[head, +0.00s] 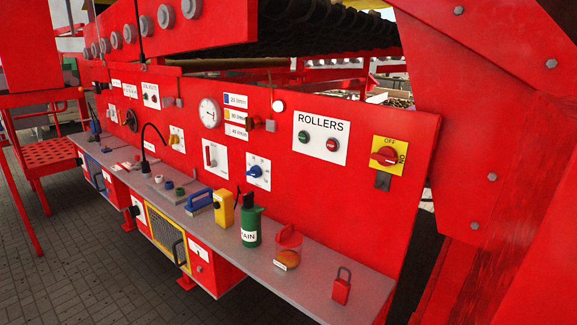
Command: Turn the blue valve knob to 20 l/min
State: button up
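A blue knob (254,171) sits on a white plate with a dial scale on the red panel, right of centre-left. Its pointer setting is too small to read. A round white gauge (209,112) is above and to the left of it. My gripper is not in view.
A red-and-yellow OFF/ON switch (385,156) is at the right. Paved floor is at lower left.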

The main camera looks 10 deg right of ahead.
aim_at(255, 171)
jog(key=i+j+z, duration=0.3)
jog(key=i+j, duration=0.2)
jog(key=i+j+z, duration=0.3)
jog(key=i+j, duration=0.25)
jog(key=i+j+z, duration=0.15)
jog(key=i, duration=0.3)
jog(key=i+j+z, duration=0.15)
jog(key=i, duration=0.25)
jog(key=j, duration=0.1)
